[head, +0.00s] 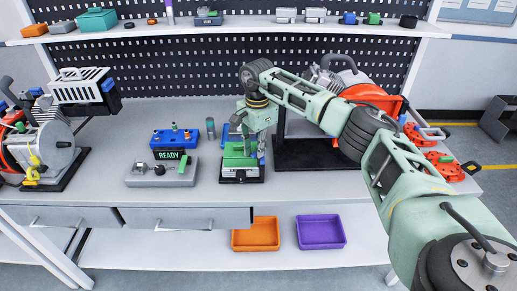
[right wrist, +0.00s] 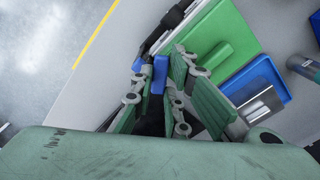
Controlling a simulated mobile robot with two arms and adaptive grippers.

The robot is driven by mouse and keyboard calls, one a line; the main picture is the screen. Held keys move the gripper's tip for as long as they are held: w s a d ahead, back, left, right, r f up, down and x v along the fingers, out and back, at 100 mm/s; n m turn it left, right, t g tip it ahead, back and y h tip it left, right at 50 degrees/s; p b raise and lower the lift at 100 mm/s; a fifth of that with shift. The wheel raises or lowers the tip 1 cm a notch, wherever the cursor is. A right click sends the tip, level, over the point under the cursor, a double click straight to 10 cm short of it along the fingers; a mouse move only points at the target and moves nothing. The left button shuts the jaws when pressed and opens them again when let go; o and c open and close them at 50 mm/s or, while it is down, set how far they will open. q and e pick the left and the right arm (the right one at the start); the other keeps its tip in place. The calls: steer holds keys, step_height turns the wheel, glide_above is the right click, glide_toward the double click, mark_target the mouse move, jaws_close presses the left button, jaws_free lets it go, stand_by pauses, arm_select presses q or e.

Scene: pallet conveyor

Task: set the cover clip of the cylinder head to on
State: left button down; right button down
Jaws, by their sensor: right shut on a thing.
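The cylinder head shows as a green-topped unit (head: 238,158) with a pale lower part on a dark base, on the bench near the middle of the head view. Its green top (right wrist: 222,35) also fills the upper part of the right wrist view. My right gripper (head: 250,137) is over its right side and hides part of it. In the right wrist view my right gripper (right wrist: 157,85) is shut on a small blue piece (right wrist: 159,72), apparently the cover clip, beside the green top. Whether the clip is on or off cannot be told. My left gripper is not in view.
Engines (head: 48,150) stand at far left. Orange (head: 255,236) and purple (head: 320,234) bins sit below.

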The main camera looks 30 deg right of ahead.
steer(key=shift+w+m, duration=0.2)
steer(key=shift+m, duration=1.1)
steer(key=c, duration=1.7)
jaws_free()
